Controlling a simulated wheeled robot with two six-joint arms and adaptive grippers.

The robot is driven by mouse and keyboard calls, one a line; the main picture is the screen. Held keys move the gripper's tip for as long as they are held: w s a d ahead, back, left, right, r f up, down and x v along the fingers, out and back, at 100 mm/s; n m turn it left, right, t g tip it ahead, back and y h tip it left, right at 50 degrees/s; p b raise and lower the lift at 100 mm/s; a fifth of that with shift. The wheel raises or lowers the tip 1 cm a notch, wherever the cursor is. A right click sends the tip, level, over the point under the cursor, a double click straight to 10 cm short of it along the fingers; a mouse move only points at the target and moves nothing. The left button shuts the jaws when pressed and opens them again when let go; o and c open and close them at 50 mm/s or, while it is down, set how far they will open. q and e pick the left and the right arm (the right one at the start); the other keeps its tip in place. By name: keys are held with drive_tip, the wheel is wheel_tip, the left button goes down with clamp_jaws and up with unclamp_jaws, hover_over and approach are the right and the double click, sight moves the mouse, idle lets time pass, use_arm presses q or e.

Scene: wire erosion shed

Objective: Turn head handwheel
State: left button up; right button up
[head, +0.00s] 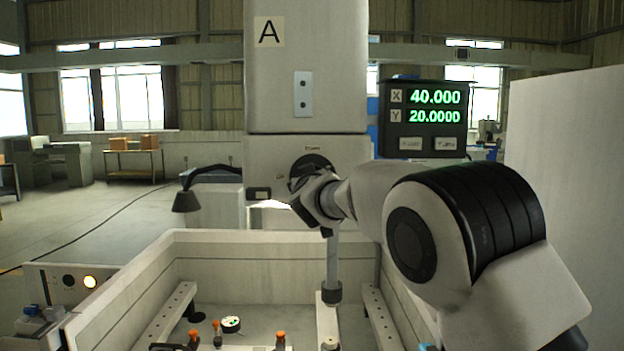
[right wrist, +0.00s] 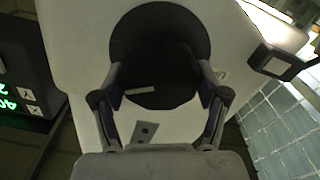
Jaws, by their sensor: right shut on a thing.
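The head handwheel (right wrist: 160,72) is a dark round knob in front of a dark disc on the front of the pale machine head (head: 306,75). In the right wrist view its rim sits between the two fingers, with a short light mark on its face. My right gripper (right wrist: 160,88) is shut on it, one finger on each side. In the head view my right gripper (head: 306,190) comes in from the right and covers most of the handwheel. My left gripper is in neither view.
A display (head: 425,107) reads X 40.000 and Y 20.0000, right of the head. A dark lamp (head: 187,201) juts out at left. Below is an open tank (head: 270,240) with rails, orange-topped parts and a dial gauge (head: 231,324). A pale panel (head: 570,170) stands at right.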

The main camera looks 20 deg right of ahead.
drive_tip(key=m, duration=0.4)
drive_tip(key=shift+d+m+p, duration=0.1)
drive_tip(key=shift+m+p, duration=0.2)
drive_tip(key=m, duration=0.4)
drive_tip(key=shift+f+m, duration=0.1)
drive_tip(key=shift+m, duration=0.2)
drive_tip(key=m+b, duration=0.2)
drive_tip(key=m, duration=0.3)
drive_tip(key=shift+d+f, duration=0.1)
drive_tip(key=shift+d, duration=0.05)
drive_tip(key=m+b, duration=0.1)
drive_tip(key=m, duration=0.2)
drive_tip(key=shift+m, duration=0.3)
drive_tip(key=shift+s+m, duration=0.1)
drive_tip(key=shift+m, duration=0.8)
drive_tip(key=shift+b, duration=0.3)
drive_tip(key=o, duration=1)
drive_tip(key=shift+o, duration=0.8)
drive_tip(key=shift+w, duration=0.25)
